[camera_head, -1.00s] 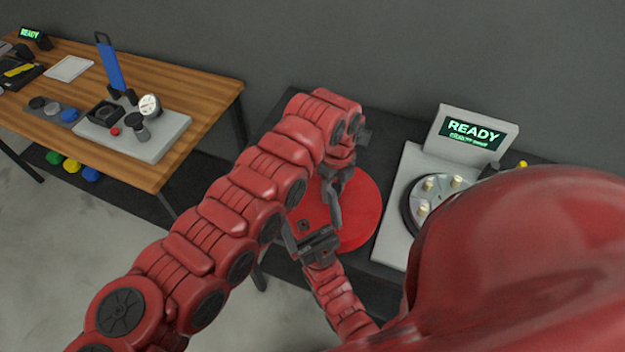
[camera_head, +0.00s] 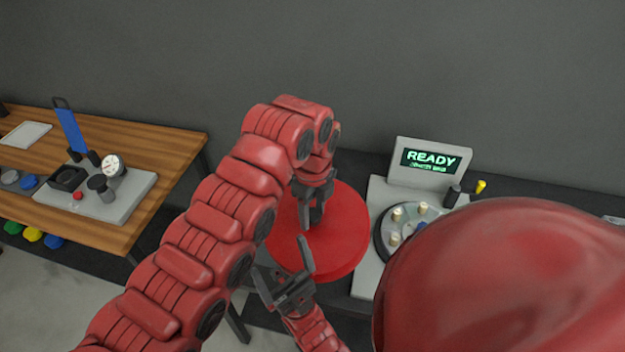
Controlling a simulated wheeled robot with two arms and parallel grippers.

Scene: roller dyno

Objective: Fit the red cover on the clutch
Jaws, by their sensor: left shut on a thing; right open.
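The red cover (camera_head: 345,245) is a broad red disc at mid-picture, over the dark bench. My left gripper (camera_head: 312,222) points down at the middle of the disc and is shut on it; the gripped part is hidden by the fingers. My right gripper (camera_head: 283,256) is open and empty at the disc's near left edge, its fingers spread. The clutch (camera_head: 404,222) is a round grey plate in a dark ring with several cream pegs, right of the disc. Its near right part is hidden behind my red arm.
The clutch sits on a light grey base (camera_head: 372,275) with a display (camera_head: 432,160) reading READY behind it. A dark knob (camera_head: 452,195) and a yellow piece (camera_head: 481,186) stand to the right. A wooden table (camera_head: 150,150) with tools is at the left, apart from the bench.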

